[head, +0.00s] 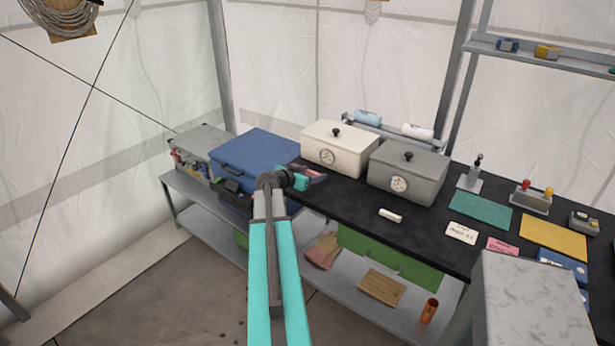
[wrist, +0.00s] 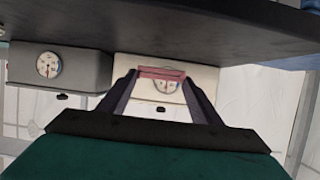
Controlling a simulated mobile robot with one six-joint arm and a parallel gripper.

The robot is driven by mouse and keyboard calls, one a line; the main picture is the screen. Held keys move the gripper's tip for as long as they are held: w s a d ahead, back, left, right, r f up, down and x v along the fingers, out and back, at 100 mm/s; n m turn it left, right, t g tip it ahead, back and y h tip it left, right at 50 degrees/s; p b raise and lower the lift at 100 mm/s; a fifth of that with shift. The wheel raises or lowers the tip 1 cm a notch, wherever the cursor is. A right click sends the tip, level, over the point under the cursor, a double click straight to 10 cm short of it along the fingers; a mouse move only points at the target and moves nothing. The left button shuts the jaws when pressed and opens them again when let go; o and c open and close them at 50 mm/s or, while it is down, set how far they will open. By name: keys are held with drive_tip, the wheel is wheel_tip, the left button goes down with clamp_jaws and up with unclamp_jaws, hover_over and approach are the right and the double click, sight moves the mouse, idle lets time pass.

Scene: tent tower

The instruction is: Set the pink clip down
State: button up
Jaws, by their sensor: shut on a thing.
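My gripper (head: 316,175) is at the left part of the black table, in front of the white lidded box. Its dark fingers are shut on the pink clip (wrist: 162,73), which spans between the fingertips in the wrist view (wrist: 162,80). In the head view only a little pink shows at the fingers. The wrist view is upside down, with the white box and its dial behind the clip. I cannot tell whether the clip touches the tabletop.
The black table (head: 340,197) bears a blue case (head: 255,150), a white box (head: 345,143), a grey box (head: 400,190) and a white roll (head: 390,215). Green (head: 480,210) and yellow (head: 553,238) mats and a pink card (head: 502,247) lie right. Bare tabletop lies between gripper and roll.

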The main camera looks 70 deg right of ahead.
sight(308, 171)
drive_tip(key=shift+w+d+f+p, duration=0.1)
drive_tip(key=shift+w+d+p, duration=0.2)
drive_tip(key=shift+w+d, duration=0.5)
drive_tip(key=shift+w+d, duration=0.25)
drive_tip(key=shift+d, duration=0.05)
drive_tip(key=shift+f+p, duration=0.15)
drive_tip(key=shift+p, duration=0.25)
drive_tip(key=shift+f+p, duration=0.8)
drive_tip(key=shift+f, duration=0.85)
drive_tip(key=shift+f+b, duration=0.15)
drive_tip(key=shift+b, duration=0.15)
drive_tip(key=o, duration=1)
drive_tip(key=shift+r+p, duration=0.2)
drive_tip(key=shift+p, duration=0.15)
